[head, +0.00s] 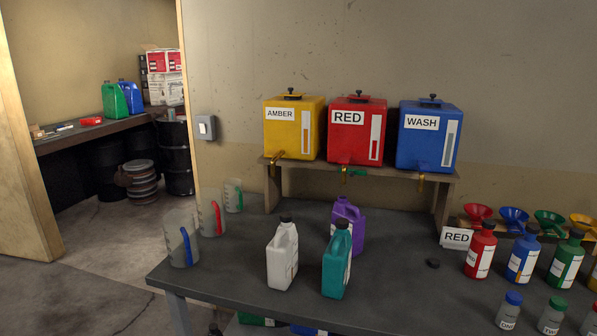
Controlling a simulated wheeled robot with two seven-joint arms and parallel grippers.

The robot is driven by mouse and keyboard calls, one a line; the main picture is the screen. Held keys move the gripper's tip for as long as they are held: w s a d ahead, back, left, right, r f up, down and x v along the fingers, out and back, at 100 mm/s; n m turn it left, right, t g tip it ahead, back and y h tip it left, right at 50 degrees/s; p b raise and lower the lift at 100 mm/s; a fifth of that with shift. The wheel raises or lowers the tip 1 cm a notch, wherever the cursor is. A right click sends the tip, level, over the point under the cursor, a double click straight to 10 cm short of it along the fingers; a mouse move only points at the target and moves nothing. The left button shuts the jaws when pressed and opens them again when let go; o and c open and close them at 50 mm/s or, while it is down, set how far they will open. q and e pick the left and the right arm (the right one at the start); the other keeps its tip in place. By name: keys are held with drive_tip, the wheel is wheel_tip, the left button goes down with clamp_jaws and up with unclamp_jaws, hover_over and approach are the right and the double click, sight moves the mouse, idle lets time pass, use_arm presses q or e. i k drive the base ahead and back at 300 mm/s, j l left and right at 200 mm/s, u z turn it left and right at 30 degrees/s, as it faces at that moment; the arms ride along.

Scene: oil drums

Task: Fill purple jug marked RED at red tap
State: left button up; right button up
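The purple jug (350,222) stands upright on the dark table, partly hidden behind the teal jug (333,280). No cap shows on its mouth, and I cannot read a mark on it. The red tank (349,142), labelled RED, sits on a shelf above and behind the jug. A black cap (433,263) lies on the table to the jug's right. Neither of my grippers is in view.
A white jug (282,258) stands left of the teal one. Amber (293,132) and blue WASH (427,143) tanks flank the red tank. A RED card (456,238), bottles and funnels crowd the right. Measuring jugs (181,246) stand left. The table's front left is clear.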

sight(345, 158)
drive_tip(key=i+l, duration=0.4)
drive_tip(key=i, duration=0.15)
drive_tip(key=i+l, duration=0.45)
drive_tip(key=i+u, duration=0.15)
drive_tip(key=u, duration=1)
